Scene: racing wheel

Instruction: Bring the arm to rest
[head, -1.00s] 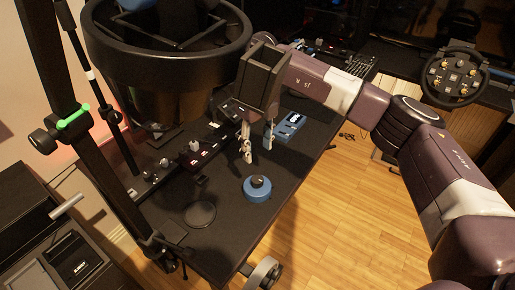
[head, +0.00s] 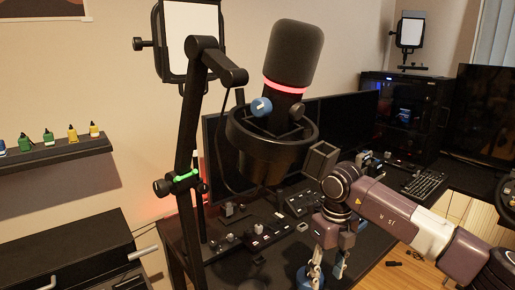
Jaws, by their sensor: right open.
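My right arm (head: 400,218) comes in from the right and reaches over the dark desk. Its purple and white links run to a gripper (head: 329,268) that points down. The two fingers are apart with nothing visible between them. Blue things show behind the fingertips near the bottom edge; whether the fingers touch them I cannot tell. The racing wheel (head: 507,196) is cut off at the right edge. My left gripper is not in view.
A large microphone (head: 292,58) on a black boom stand (head: 189,150) rises left of the gripper. Small control boxes (head: 258,228) lie on the desk. Monitors (head: 345,118) stand behind. A shelf with small bottles (head: 55,153) is at far left. Wooden floor (head: 412,272) is open at lower right.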

